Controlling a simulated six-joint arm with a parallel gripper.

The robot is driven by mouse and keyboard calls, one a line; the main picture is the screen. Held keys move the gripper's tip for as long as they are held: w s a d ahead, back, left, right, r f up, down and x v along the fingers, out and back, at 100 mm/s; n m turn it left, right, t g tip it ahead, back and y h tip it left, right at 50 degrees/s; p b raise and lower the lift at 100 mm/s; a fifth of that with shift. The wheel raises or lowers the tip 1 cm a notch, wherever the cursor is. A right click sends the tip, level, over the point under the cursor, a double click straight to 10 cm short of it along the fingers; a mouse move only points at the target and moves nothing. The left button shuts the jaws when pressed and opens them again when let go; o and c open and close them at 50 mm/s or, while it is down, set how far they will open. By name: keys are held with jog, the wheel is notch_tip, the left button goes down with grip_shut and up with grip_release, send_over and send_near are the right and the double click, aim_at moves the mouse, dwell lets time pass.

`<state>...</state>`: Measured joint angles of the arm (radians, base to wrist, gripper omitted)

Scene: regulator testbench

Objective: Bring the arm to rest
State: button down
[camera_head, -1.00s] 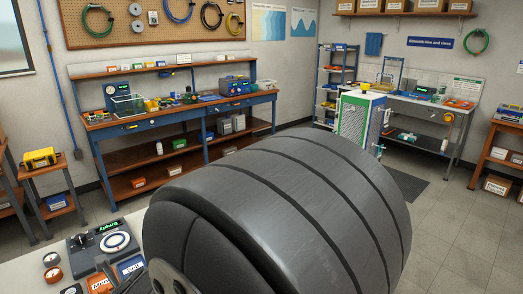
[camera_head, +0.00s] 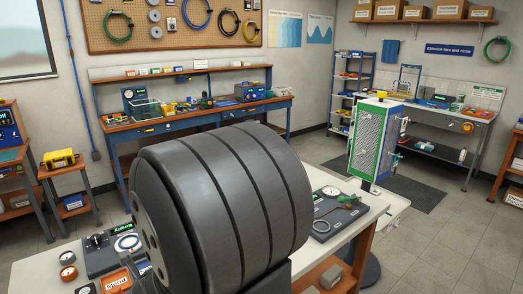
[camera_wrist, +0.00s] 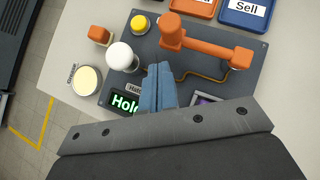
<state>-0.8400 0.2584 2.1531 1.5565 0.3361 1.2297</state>
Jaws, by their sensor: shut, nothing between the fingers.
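My gripper (camera_wrist: 158,70) shows in the wrist view with its two blue-grey fingers together and nothing between them. It is over the dark panel (camera_wrist: 207,68) on the bench, overlapping the green-lit display (camera_wrist: 123,104), whose visible letters read like "Hold". Height above the panel is hard to tell. In the head view, my large dark grey arm link (camera_head: 230,195) fills the centre and hides part of the bench; the gripper is not visible there.
By the fingers are a white knob (camera_wrist: 121,56), an orange handle (camera_wrist: 205,42) and a yellow button (camera_wrist: 140,24). A blue "Sell" bin (camera_wrist: 246,9) is beyond. The bench (camera_head: 38,270) also carries a gauge board (camera_head: 336,212) at right. Floor at right is open.

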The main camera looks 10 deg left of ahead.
jog(key=shift+d+n, duration=0.3)
jog(key=shift+d, duration=0.05)
jog(key=shift+w+d+g, duration=0.1)
jog(key=shift+d+g, duration=0.2)
jog(key=shift+d, duration=1)
jog(key=c, duration=2.1)
grip_release()
jog(key=o, duration=1.4)
jog(key=shift+a, duration=0.1)
jog(key=o, duration=0.7)
jog(key=a+r+n+g, duration=0.1)
jog(key=a+r+n, duration=0.1)
jog(key=a, duration=0.1)
jog(key=a+r+n+g, duration=0.1)
jog(key=a+r, duration=0.1)
jog(key=shift+s+a+n+g+y, duration=0.25)
jog(key=shift+n+g+y, duration=0.05)
jog(key=shift+n, duration=0.1)
jog(key=a+r+n+g+h, duration=0.2)
jog(key=a+r+n+h, duration=0.1)
jog(key=a+r+n, duration=0.15)
jog(key=w+d+r+n+t+h, duration=0.2)
jog(key=w+r+n+t+h, duration=0.1)
jog(key=w+r+h, duration=0.4)
notch_tip(320, 180, down, 8)
jog(key=s, duration=0.1)
jog(key=shift+s+f, duration=0.2)
jog(key=shift+f, duration=0.05)
